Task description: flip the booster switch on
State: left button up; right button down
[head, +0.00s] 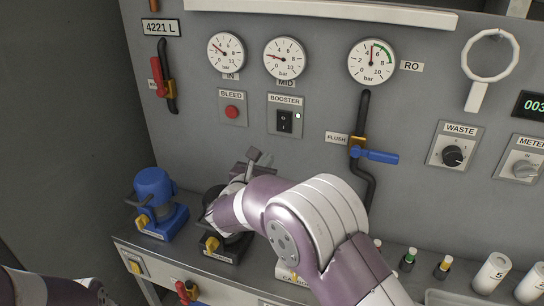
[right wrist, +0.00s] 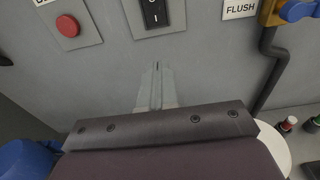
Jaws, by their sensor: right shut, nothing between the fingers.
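The booster switch (head: 285,121) is a black rocker on a grey plate labelled BOOSTER, below the MID gauge. My left gripper is out of view.
A red BLEED button (head: 232,112) is left of the switch. The blue FLUSH lever (head: 375,156) and black pipe are to the right. A blue pump (head: 154,195) stands on the ledge at left. Bare grey panel lies between gripper and switch.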

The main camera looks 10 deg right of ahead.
jog(key=s+a+f+n+g+y, duration=0.15)
jog(key=a+f+n+y, duration=0.3)
jog(key=n, duration=0.65)
jog(key=s+a+f+n+g+y, duration=0.1)
jog(key=s+a+f+n+y, duration=0.35)
jog(key=n, duration=0.65)
jog(key=s+a+f+n+g+y+p, duration=0.1)
jog(key=s+a+f+n+g+y, duration=0.15)
jog(key=s+n, duration=0.45)
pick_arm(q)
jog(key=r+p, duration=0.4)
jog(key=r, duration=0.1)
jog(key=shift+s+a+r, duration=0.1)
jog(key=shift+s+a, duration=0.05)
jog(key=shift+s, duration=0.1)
pick_arm(e)
jog(key=s+d+r+n+g+h, duration=0.1)
jog(key=s+d+n+g, duration=0.6)
jog(key=s+d+n, duration=0.7)
jog(key=s+h, duration=0.1)
jog(key=s, duration=0.3)
jog(key=shift+d+r+g, duration=0.2)
jog(key=shift+r+g, duration=0.1)
jog(key=shift+r, duration=0.1)
